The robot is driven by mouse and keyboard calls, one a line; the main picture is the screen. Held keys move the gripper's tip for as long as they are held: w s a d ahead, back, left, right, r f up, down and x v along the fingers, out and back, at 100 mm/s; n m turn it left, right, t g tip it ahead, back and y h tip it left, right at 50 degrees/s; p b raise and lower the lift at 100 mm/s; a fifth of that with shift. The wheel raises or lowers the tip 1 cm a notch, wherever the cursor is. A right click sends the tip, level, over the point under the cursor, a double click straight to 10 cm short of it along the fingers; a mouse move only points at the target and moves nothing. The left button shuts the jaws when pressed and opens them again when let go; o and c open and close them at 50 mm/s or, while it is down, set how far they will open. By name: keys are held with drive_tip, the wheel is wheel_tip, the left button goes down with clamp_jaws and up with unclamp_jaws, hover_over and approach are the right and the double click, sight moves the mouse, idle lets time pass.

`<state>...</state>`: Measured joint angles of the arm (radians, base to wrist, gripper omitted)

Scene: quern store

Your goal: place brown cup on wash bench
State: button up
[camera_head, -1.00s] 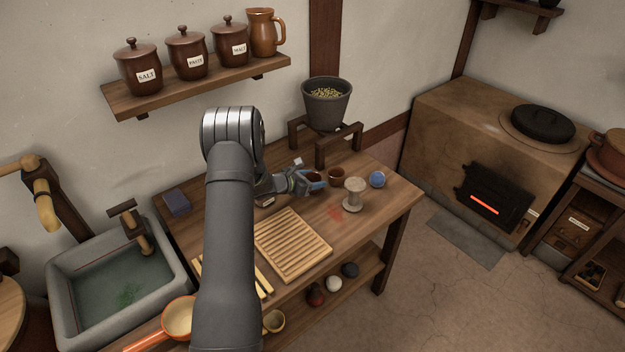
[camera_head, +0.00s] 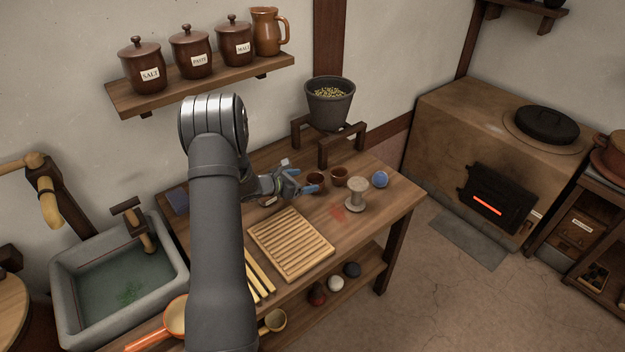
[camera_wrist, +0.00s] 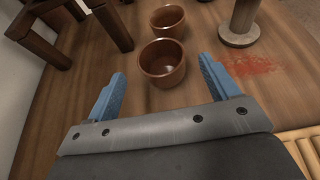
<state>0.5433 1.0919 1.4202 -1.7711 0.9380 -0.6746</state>
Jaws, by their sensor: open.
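Two brown cups stand upright on the wooden bench. The nearer brown cup (camera_wrist: 162,62) is just ahead of my gripper, centred between the fingertips in the wrist view; it also shows in the head view (camera_head: 316,179). The other brown cup (camera_wrist: 168,20) stands just behind it, and in the head view (camera_head: 339,176) it is to the right. My gripper (camera_head: 296,185) is open and low over the bench, with blue fingers apart and nothing between them in the wrist view (camera_wrist: 165,80). I cannot tell which surface is the wash bench; a stone basin (camera_head: 75,318) holds water at the left.
A pale spool (camera_head: 356,194) stands right of the cups, beside a red stain (camera_head: 338,213). A blue ball (camera_head: 380,180) is farther right. A slatted board (camera_head: 291,245) lies in front. A dark stand (camera_head: 340,146) carries a grain pot (camera_head: 330,103) behind.

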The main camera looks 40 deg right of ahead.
sight(315, 174)
drive_tip(key=v, duration=0.6)
drive_tip(key=x, duration=1.2)
drive_tip(key=shift+d, duration=0.1)
wheel_tip(315, 174, up, 2)
drive_tip(key=shift+r, duration=0.8)
drive_tip(key=shift+f, duration=0.1)
